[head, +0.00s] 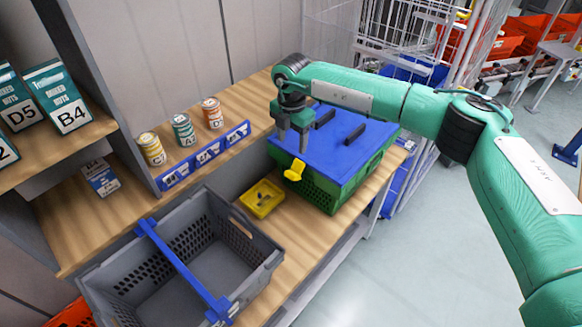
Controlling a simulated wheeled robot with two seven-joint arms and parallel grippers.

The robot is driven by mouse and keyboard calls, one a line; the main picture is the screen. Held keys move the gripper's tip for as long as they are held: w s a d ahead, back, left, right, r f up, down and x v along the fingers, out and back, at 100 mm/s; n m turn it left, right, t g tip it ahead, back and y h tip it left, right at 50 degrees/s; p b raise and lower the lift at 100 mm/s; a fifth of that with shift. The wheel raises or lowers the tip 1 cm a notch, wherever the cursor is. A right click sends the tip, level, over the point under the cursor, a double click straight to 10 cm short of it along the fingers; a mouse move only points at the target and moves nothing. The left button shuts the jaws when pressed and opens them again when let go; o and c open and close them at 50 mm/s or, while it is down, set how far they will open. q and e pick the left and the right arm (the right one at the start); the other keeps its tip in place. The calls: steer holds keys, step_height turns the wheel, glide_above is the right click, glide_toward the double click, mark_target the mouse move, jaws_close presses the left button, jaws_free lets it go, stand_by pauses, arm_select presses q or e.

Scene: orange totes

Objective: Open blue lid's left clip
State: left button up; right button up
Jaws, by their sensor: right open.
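The blue lid (345,145) lies on a green crate (322,196) on the wooden table. A yellow clip (295,170) sticks out at the lid's near left edge, tilted outward from the crate. My right gripper (292,146) points down over the lid's left part, just above and behind the yellow clip. Its two fingers are apart with nothing between them. I cannot tell whether a fingertip touches the lid. My left gripper is not in view.
A small yellow tray (262,199) sits left of the crate. A grey basket (262,262) with a blue handle stands in front. Cans (183,130) stand on a ledge with blue labels, and boxes (71,95) fill the left shelf. Bare table (310,225) shows before the crate.

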mark_target(292, 173)
step_height(292, 173, down, 14)
steer(key=p, duration=0.4)
steer(key=shift+r, duration=0.25)
steer(key=c, duration=1)
steer(key=shift+g+y+b, duration=0.3)
steer(key=shift+b, duration=0.2)
steer(key=g+y+b, duration=0.1)
steer(key=b, duration=0.2)
steer(key=r+g+y+b, duration=0.1)
steer(key=g+y+b, duration=0.1)
steer(key=b, duration=0.1)
steer(key=shift+w+r+b, duration=0.1)
steer(key=shift+r+b, duration=0.05)
steer(key=shift+b, duration=0.15)
steer(key=shift+r+g+y+b, duration=0.5)
steer(key=shift+g+y+b, duration=0.2)
steer(key=shift+b, duration=0.3)
steer(key=shift+r, duration=0.1)
steer(key=o, duration=1)
